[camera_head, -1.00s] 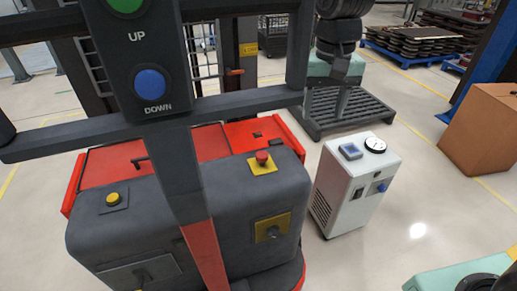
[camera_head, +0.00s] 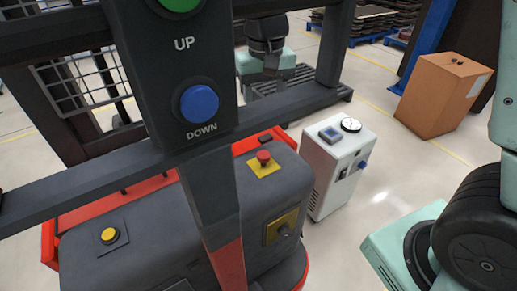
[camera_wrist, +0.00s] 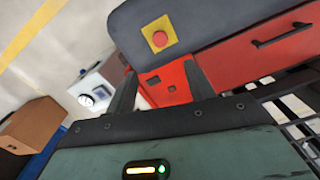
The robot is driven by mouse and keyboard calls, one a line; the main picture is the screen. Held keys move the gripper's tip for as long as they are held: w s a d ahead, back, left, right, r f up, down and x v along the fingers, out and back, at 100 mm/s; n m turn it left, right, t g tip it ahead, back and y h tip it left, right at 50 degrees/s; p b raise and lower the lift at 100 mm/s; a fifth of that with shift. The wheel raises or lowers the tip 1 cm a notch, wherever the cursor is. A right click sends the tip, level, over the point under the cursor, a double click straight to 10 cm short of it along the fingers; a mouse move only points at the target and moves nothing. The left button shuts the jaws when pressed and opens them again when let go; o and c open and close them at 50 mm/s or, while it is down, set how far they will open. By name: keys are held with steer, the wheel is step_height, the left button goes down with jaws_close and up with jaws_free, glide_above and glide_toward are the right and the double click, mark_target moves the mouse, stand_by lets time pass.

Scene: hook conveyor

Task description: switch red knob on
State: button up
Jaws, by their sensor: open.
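A red mushroom-shaped knob (camera_head: 264,156) sits on a yellow square plate (camera_head: 265,168) on top of the dark grey machine housing (camera_head: 190,215). It also shows in the wrist view (camera_wrist: 159,39), upper middle, on its yellow plate. My gripper (camera_wrist: 160,70) shows in the wrist view with its two dark fingers apart and nothing between them. The red knob appears just beyond the fingertips in that picture, not touched.
A dark post with a green UP button and a blue DOWN button (camera_head: 199,104) and crossbars stands in front of the machine. A yellow button (camera_head: 109,235) and a grey rotary knob (camera_head: 284,229) are on the housing. A white cabinet (camera_head: 338,165) and brown box (camera_head: 443,94) stand right.

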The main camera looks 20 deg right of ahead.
mark_target(263, 154)
step_height(263, 154, down, 15)
steer(key=shift+f+p, duration=0.15)
steer(key=shift+p, duration=0.2)
